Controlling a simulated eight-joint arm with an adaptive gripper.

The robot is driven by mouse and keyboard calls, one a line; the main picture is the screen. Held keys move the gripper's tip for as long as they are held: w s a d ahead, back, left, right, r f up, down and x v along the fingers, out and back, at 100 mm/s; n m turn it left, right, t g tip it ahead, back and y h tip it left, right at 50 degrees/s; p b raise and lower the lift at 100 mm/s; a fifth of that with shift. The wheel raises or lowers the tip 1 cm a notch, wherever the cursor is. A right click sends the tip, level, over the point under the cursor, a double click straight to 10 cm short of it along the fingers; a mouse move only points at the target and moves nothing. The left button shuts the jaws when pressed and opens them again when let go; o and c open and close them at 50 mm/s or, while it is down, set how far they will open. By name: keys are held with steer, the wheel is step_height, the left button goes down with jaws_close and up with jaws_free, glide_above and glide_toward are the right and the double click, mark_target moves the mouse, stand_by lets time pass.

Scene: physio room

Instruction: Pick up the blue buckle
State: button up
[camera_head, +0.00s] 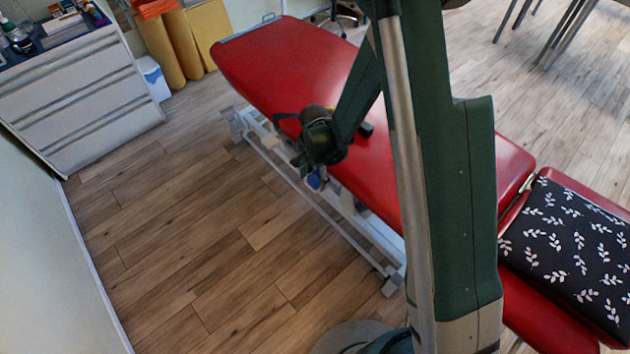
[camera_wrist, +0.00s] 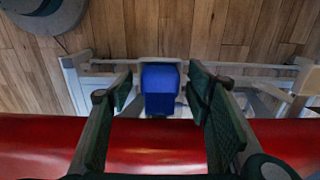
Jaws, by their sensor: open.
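The blue buckle (camera_wrist: 160,88) shows in the wrist view as a blue block just past the edge of the red padded table, in front of the pale metal frame. In the camera_head view only a small blue patch (camera_head: 314,181) shows below my gripper (camera_head: 312,168), at the table's left side. In the wrist view my gripper (camera_wrist: 162,92) is open, with one finger on each side of the buckle in the picture. Gaps show between the fingers and the buckle. I cannot tell how far the buckle lies from the fingertips in depth, or what holds it up.
The red treatment table (camera_head: 270,62) runs diagonally, with its pale frame (camera_head: 370,245) below. A black leaf-patterned cushion (camera_head: 570,240) lies at its right end. A white drawer cabinet (camera_head: 85,100) stands at the left. The wooden floor (camera_head: 190,240) left of the table is clear.

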mark_target(315, 178)
steer(key=shift+c, duration=0.3)
steer(key=c, duration=0.9)
steer(key=shift+r, duration=0.2)
steer(key=shift+c, duration=0.2)
steer(key=shift+r+p, duration=1.1)
steer(key=shift+r, duration=3.75)
